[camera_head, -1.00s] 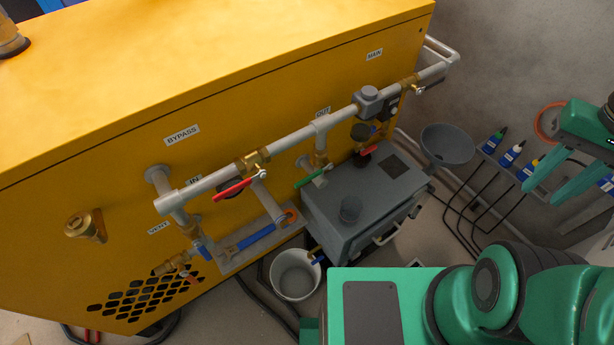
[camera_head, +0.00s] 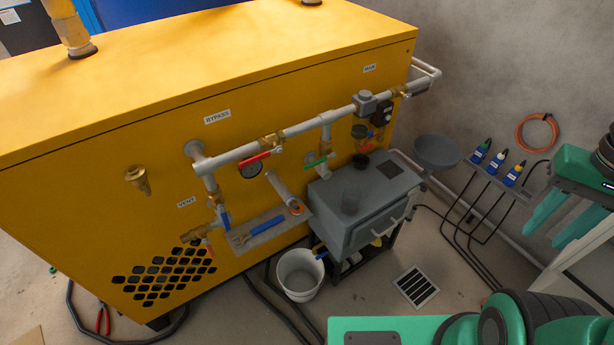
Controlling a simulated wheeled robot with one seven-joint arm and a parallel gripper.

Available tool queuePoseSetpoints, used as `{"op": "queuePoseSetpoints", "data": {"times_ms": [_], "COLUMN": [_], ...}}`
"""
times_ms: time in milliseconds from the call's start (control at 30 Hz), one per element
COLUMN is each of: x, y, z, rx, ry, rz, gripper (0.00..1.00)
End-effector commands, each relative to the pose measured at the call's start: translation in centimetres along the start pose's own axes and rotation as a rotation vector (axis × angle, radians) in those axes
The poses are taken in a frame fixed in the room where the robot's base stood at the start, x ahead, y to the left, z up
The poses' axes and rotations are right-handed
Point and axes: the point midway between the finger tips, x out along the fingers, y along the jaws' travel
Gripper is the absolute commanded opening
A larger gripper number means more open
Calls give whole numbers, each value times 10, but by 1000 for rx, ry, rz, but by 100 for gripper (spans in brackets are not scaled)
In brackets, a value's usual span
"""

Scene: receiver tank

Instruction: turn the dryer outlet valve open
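The OUT pipe branch drops from the grey manifold pipe (camera_head: 300,128) on the yellow cabinet. On it sits a valve with a green lever (camera_head: 318,161), above the grey box; I take it as the dryer outlet valve. The lever lies roughly crosswise to its short vertical pipe. The OUT label is hidden behind the pipes now. My gripper (camera_head: 543,237) is at the right edge, its two teal fingers apart with nothing seen between them. It is far to the right of the green lever and touches no valve.
A red lever (camera_head: 255,159) is on the bypass pipe, and a blue lever (camera_head: 224,217) near VENT. A grey box (camera_head: 365,195) with a cup (camera_head: 351,201) stands below the green lever. A funnel (camera_head: 437,150), bottle rack (camera_head: 503,176), white bucket (camera_head: 300,275) and floor hoses surround it.

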Motion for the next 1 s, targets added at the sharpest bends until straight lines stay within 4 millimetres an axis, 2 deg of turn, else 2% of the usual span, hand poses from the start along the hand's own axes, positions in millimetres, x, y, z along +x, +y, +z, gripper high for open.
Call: {"op": "queuePoseSetpoints", "data": {"times_ms": [300, 367, 467, 667, 800, 1000], "x": [0, -4, 2, 32, 62, 110], "y": [0, 5, -1, -36, -68, -118], "z": [0, 8, 2, -26, -45, -58], "rx": [-1, -8, -39, -195, -321, -474], "ry": [0, 10, 4, -29, -58, -102], "rz": [0, -6, -4, -18, -66, -183], "gripper": [32, 32, 32, 32, 32, 32]}}
